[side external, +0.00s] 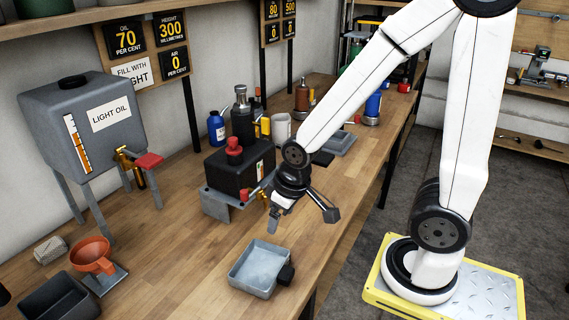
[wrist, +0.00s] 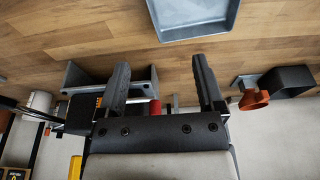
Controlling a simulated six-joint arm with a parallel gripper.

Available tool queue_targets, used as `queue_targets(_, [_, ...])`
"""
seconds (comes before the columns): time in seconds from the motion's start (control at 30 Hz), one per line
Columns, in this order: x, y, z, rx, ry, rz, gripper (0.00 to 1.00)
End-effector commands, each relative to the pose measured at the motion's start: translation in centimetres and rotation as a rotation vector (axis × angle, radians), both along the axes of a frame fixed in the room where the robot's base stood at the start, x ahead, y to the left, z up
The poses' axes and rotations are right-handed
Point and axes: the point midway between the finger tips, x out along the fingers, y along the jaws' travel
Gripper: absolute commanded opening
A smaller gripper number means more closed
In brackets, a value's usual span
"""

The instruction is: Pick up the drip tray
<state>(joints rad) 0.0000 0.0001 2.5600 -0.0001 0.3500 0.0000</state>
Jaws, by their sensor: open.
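The drip tray, a shallow grey square tray (side external: 254,268) with a black block-like handle on its right side, lies flat on the wooden bench near the front edge. It looks empty. In the wrist view the tray (wrist: 195,20) shows at the top, cut off by the frame, beyond my fingertips. My gripper (side external: 302,220) is above the bench, behind and a little right of the tray in the side view. Its two dark fingers (wrist: 160,66) are spread wide with nothing between them, and it is apart from the tray.
A black box with a red cap (side external: 240,168) stands on a grey bracket left of my gripper, with a brass tap. The light oil tank (side external: 82,115), orange funnel (side external: 92,254) and dark bin (side external: 60,298) are farther left. Bench left of the tray is clear.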

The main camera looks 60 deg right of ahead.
Motion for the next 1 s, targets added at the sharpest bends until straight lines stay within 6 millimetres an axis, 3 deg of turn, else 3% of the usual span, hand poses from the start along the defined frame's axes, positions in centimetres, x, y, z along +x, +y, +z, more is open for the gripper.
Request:
queue_targets(0.27, [-0.5,-0.6,-0.7,0.024,0.066,-0.073,0.87])
queue_targets(0.47, [-2.2,-1.9,-2.5,0.116,0.260,-0.291,0.87])
queue_targets(0.73, [-4.6,-2.2,-4.3,0.377,0.634,-0.703,0.87])
queue_targets(1.0, [-4.2,-2.0,-4.1,0.741,0.960,-1.045,0.87])
